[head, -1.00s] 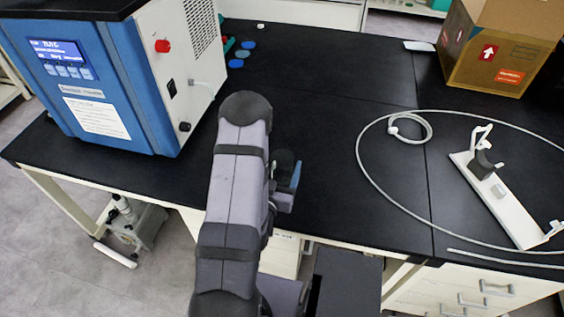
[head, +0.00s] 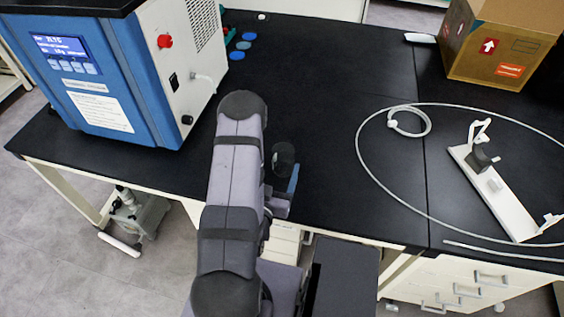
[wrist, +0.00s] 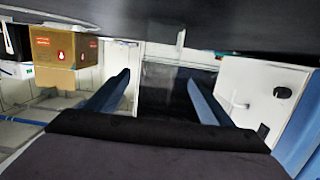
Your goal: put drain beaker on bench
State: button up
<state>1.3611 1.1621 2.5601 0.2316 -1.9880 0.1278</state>
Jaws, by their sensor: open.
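My gripper (head: 294,179) is partly hidden behind my own arm in the head view, near the front edge of the black bench (head: 335,140). In the wrist view its two blue fingers (wrist: 160,100) stand wide apart, with nothing clearly gripped. A dark, partly see-through patch shows between the fingers; I cannot tell whether it is the drain beaker or background. I cannot make out the drain beaker in the head view. The blue and white freeze dryer (head: 95,90) stands on the bench at the left.
A cardboard box (head: 497,55) stands at the back right. A thin hose (head: 362,160) loops over the bench near a white stand (head: 500,197). Several blue and green discs (head: 237,55) lie beside the dryer. The middle of the bench is clear.

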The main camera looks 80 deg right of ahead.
aim_at(280, 159)
jog(key=p, duration=0.2)
jog(key=r+y+p, duration=0.1)
jog(key=p, duration=0.1)
jog(key=shift+s+a+y, duration=0.2)
jog(key=shift+a+y, duration=0.1)
jog(key=shift+d+f+b, duration=0.25)
jog(key=shift+d+b, duration=0.3)
jog(key=shift+d, duration=0.1)
jog(key=shift+d+r, duration=0.1)
jog(key=p+x, duration=0.2)
jog(key=x, duration=0.2)
jog(key=shift+w+r, duration=0.15)
jog(key=shift+d+f, duration=0.3)
jog(key=shift+d, duration=0.3)
